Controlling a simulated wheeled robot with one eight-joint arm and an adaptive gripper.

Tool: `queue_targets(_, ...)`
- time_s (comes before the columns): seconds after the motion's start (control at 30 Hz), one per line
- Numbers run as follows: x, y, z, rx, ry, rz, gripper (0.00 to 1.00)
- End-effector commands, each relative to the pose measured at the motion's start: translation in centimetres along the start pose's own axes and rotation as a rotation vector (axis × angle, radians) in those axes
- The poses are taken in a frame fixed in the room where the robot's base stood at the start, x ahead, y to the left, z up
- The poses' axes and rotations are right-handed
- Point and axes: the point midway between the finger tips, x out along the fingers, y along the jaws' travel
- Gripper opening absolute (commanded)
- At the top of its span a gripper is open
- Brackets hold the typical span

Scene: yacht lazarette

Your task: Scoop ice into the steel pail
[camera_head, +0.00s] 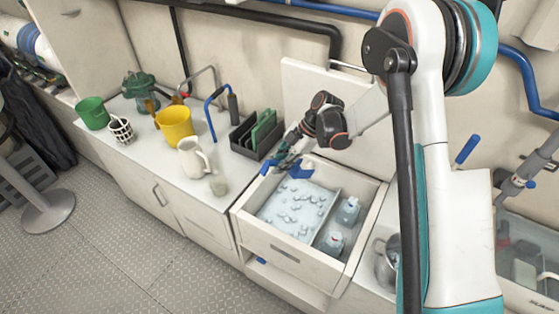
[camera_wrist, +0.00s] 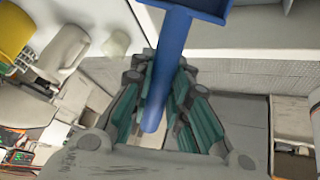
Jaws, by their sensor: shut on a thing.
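My gripper (camera_head: 282,164) is shut on the handle of a blue scoop (camera_head: 301,171), with the teal finger pads around it. In the wrist view the scoop's blue handle (camera_wrist: 170,55) runs up between the fingers (camera_wrist: 165,90), and its head is cut off at the top edge. The scoop's head hangs over the back of the ice bin; whether it holds any ice cannot be seen. Ice (camera_head: 292,210) lies in the left compartment of the open white bin (camera_head: 262,240). The steel pail (camera_head: 386,264) stands right of the bin, partly hidden by my arm.
Two bluish containers (camera_head: 348,210) sit in the bin's right compartments. A raised white lid (camera_head: 315,105) stands behind it. Left on the counter are a black rack (camera_head: 243,143), a white jug (camera_head: 192,158), a yellow pot (camera_head: 174,125) and a green bucket (camera_head: 92,113).

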Motion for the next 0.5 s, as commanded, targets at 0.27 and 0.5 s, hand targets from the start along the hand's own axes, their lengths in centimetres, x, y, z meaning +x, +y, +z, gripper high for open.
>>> queue_targets(0.27, 2.7, -0.6, 1.8, 0.0, 0.0, 0.0, 0.0)
queue_targets(0.5, 4.9, -1.0, 3.1, 0.0, 0.0, 0.0, 0.0)
